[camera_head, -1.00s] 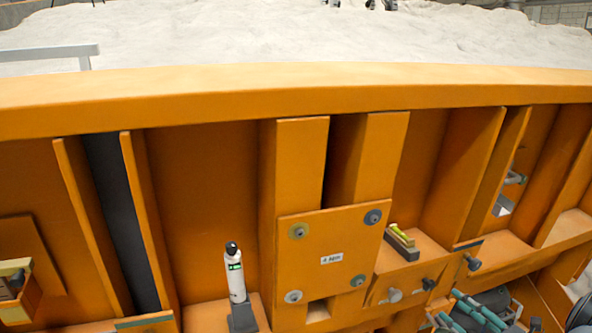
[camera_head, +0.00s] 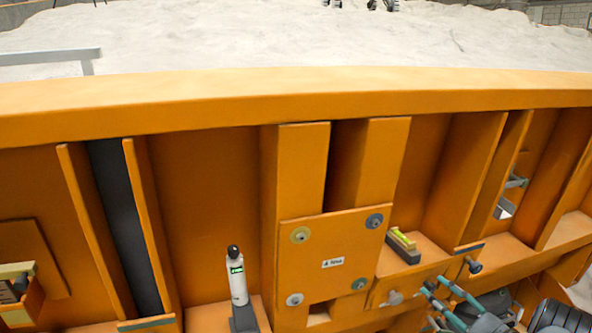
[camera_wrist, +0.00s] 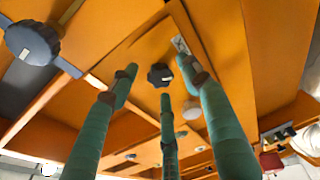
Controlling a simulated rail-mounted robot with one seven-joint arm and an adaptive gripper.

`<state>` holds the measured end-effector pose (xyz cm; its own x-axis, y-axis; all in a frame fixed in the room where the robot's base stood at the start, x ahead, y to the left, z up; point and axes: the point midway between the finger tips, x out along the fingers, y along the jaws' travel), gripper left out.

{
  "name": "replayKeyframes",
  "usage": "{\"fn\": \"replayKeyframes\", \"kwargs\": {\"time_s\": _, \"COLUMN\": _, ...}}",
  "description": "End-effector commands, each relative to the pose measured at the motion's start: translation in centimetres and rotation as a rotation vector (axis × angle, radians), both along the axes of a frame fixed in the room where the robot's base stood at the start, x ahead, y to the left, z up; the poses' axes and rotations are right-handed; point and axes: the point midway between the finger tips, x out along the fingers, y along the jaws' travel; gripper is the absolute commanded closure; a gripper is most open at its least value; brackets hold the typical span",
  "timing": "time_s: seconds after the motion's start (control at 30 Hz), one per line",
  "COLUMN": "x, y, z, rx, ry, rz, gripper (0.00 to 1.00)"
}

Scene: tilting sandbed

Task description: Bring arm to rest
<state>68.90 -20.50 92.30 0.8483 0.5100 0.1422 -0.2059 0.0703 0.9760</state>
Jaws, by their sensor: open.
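My gripper (camera_head: 436,288) is at the lower right of the head view, in front of the orange sandbed wall (camera_head: 300,98). Its green fingers reach up and left towards a ledge with dark and grey knobs. In the wrist view my gripper (camera_wrist: 158,80) shows three long green fingers, spread apart with nothing between them. A black knob (camera_wrist: 160,75) appears beyond the fingertips; whether any finger touches it cannot be told. Part of my arm shows dark at the lower right of the head view.
A white bottle (camera_head: 237,280) stands on a dark holder at lower centre. A yellow-green block (camera_head: 403,240) sits on the ledge near my gripper. A bolted orange plate (camera_head: 332,262) is left of it. Pale sand (camera_head: 280,40) lies beyond the rim.

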Motion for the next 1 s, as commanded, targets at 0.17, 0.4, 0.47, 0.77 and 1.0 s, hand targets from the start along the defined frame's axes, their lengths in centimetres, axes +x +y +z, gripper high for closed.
{"fn": "replayKeyframes", "kwargs": {"time_s": 0.17, "x": 0.04, "y": 0.09, "z": -0.45, "rx": 0.293, "ry": 0.098, "rz": 0.056, "gripper": 0.53}}
{"fn": "replayKeyframes", "kwargs": {"time_s": 0.4, "x": 0.03, "y": 0.20, "z": -0.47, "rx": 0.692, "ry": 0.232, "rz": 0.130, "gripper": 0.53}}
{"fn": "replayKeyframes", "kwargs": {"time_s": 0.47, "x": 0.02, "y": 0.24, "z": -0.47, "rx": 0.774, "ry": 0.261, "rz": 0.145, "gripper": 0.53}}
{"fn": "replayKeyframes", "kwargs": {"time_s": 0.77, "x": 0.00, "y": 0.23, "z": -0.48, "rx": 0.990, "ry": 0.331, "rz": 0.184, "gripper": 0.53}}
{"fn": "replayKeyframes", "kwargs": {"time_s": 1.0, "x": 0.01, "y": 0.23, "z": -0.48, "rx": 0.999, "ry": 0.335, "rz": 0.187, "gripper": 0.53}}
